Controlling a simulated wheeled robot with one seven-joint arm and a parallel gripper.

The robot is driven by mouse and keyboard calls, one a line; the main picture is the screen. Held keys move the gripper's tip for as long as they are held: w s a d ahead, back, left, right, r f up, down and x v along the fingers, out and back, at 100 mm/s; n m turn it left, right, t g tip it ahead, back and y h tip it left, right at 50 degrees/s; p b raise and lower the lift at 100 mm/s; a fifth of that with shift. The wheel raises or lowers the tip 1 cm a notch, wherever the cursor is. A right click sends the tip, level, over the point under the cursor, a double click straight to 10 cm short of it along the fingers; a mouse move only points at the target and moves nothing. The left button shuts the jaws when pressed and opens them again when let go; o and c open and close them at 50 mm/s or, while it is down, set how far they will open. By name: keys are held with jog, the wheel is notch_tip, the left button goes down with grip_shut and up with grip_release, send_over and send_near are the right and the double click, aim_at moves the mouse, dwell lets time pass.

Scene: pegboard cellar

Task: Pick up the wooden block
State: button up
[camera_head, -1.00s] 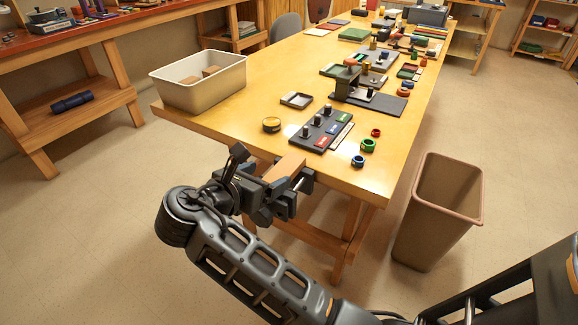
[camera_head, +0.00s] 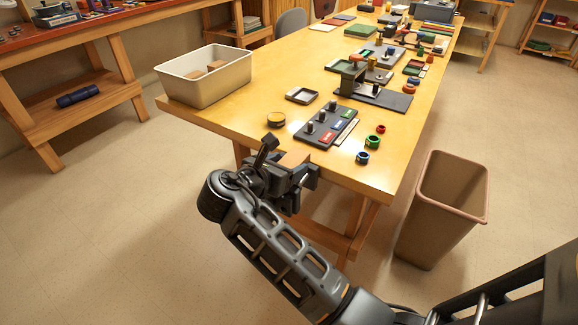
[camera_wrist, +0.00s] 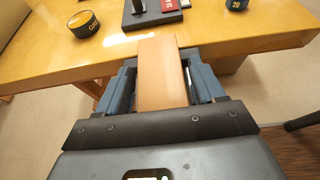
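The wooden block (camera_wrist: 162,75) is a long, plain orange-brown piece. In the wrist view it lies lengthwise between the two fingers of my gripper (camera_wrist: 163,82), which sit close along both sides. Its far end sticks out past the fingertips, over the table edge in the picture. In the head view my gripper (camera_head: 293,174) is at the table's near edge, and only part of the block (camera_head: 292,158) shows. The gripper looks shut on the block. The block's underside and near end are hidden, so I cannot tell its height above the table.
The yellow table (camera_head: 215,124) holds a dark knob board (camera_head: 322,134), a round yellow tin (camera_head: 276,119) and green and blue rings. A white bin (camera_head: 205,87) with brown blocks stands at its left corner. A tall brown bin (camera_head: 440,210) stands on the floor at right.

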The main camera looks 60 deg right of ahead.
jog(key=c, duration=0.7)
jog(key=shift+c, duration=0.2)
